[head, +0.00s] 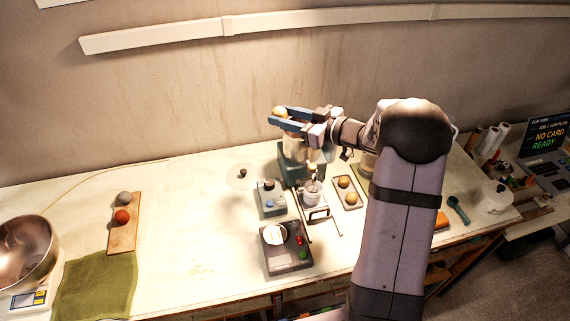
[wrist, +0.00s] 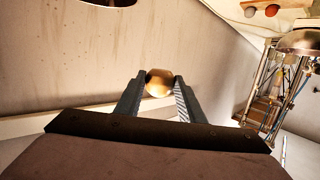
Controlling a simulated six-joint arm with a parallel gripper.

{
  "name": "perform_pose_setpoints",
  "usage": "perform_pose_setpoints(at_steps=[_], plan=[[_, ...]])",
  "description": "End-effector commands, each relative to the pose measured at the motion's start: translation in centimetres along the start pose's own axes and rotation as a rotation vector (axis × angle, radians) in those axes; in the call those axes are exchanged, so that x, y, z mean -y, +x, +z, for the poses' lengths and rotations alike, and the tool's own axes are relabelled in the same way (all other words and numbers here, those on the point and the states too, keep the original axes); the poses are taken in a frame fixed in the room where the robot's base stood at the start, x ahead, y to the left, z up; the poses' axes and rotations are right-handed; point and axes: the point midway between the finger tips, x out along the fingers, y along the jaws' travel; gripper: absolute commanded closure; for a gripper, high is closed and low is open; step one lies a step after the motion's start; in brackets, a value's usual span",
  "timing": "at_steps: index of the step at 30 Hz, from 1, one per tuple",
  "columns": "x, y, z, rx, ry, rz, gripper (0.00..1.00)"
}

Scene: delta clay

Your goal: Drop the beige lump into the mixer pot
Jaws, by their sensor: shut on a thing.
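My gripper (head: 276,116) is shut on the beige lump (head: 281,112), high above the bench. In the wrist view the lump (wrist: 159,83) sits between the two fingertips, with both fingers at its sides. A pale, see-through vessel on a teal base (head: 291,164), which looks like the mixer pot, stands under the gripper. The fingers and wrist hide its top, so I cannot tell whether the lump is right over its opening.
A small tray (head: 348,205) with two tan lumps lies right of the mixer. Control boxes (head: 272,208) stand in front. A board (head: 122,237) with grey and red balls, a metal bowl (head: 25,250) and a green cloth (head: 95,285) are at left.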

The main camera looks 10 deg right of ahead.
Motion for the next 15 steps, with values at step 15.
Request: perform_pose_setpoints(at_steps=[15], plan=[[-11.1,-1.9,-0.7,0.003,0.098,0.453,0.89]])
